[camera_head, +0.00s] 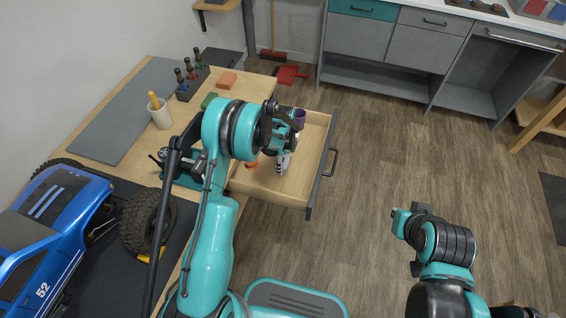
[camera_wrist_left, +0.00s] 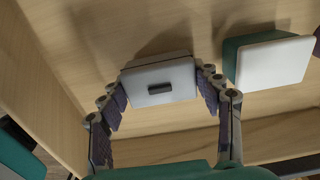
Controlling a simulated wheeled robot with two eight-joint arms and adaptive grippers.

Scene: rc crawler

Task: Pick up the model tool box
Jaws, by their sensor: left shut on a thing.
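The model tool box (camera_wrist_left: 158,80), a small pale grey box with a dark handle on its top, is in the open wooden drawer. In the left wrist view my left gripper (camera_wrist_left: 165,100) has its fingers on both sides of the box and is shut on it. In the head view my left gripper (camera_head: 283,160) reaches down into the drawer, and the box is hard to make out there. My right arm (camera_head: 440,245) is over the floor at the lower right; its fingers cannot be made out.
The drawer (camera_head: 319,180) also holds a purple cup-like thing (camera_head: 299,117) and a small orange thing (camera_head: 251,164). A teal block with a white top (camera_wrist_left: 275,62) stands just right of the tool box. A blue crawler (camera_head: 50,235) stands at the left.

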